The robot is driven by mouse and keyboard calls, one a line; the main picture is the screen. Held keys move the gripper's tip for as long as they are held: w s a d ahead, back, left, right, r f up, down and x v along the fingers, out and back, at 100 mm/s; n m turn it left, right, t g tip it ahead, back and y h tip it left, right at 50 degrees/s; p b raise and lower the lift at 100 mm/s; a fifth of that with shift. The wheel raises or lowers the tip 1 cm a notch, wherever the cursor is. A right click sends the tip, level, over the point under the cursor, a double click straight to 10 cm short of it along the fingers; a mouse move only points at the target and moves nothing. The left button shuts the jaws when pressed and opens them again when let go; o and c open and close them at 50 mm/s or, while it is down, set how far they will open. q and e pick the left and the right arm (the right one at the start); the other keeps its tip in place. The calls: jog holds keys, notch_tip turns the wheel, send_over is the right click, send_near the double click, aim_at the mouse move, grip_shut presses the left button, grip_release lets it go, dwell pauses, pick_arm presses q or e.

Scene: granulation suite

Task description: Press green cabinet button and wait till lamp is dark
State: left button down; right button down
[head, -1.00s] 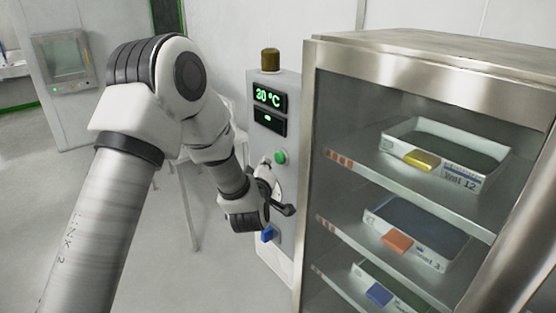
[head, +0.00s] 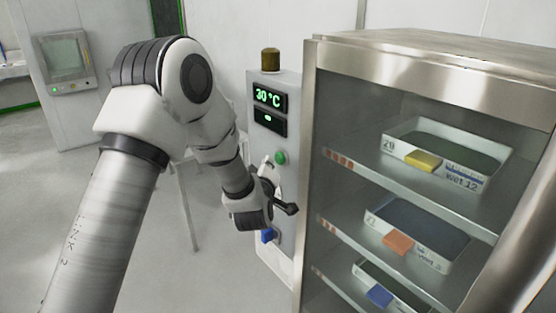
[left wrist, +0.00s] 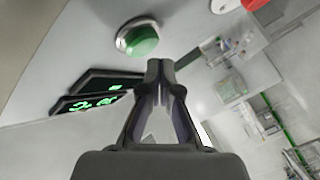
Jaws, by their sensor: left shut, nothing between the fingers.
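The green button (head: 280,158) is on the front panel of a grey control column (head: 287,140), under the displays. It shows large in the left wrist view (left wrist: 138,40), with a pale collar. The lamp (head: 270,60) on top of the column is brownish amber and looks unlit. My left gripper (head: 291,208) is in front of the panel, below the button in the head view. In the left wrist view its fingers (left wrist: 159,72) are closed together and empty, with their tips beside the button and apparently apart from it. My right gripper is out of view.
A display (head: 267,96) reads 30 °C, with a smaller display (head: 268,119) below. A blue part (head: 267,235) sits low on the panel. A glass-fronted steel cabinet (head: 400,50) with labelled trays stands close on the right. Open floor lies to the left.

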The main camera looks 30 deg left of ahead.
pick_arm(q)
jog(key=shift+w, duration=0.15)
dwell(0.4)
jog(key=shift+w+d, duration=0.2)
jog(key=shift+w, duration=0.05)
jog(key=shift+w+d+b, duration=0.15)
jog(key=shift+w+b, duration=0.25)
jog(key=shift+w, duration=0.1)
dwell(0.7)
jog(key=shift+s, duration=0.15)
jog(key=shift+s+a+b, duration=0.3)
jog(key=shift+s+a, duration=0.05)
jog(key=shift+s, duration=0.35)
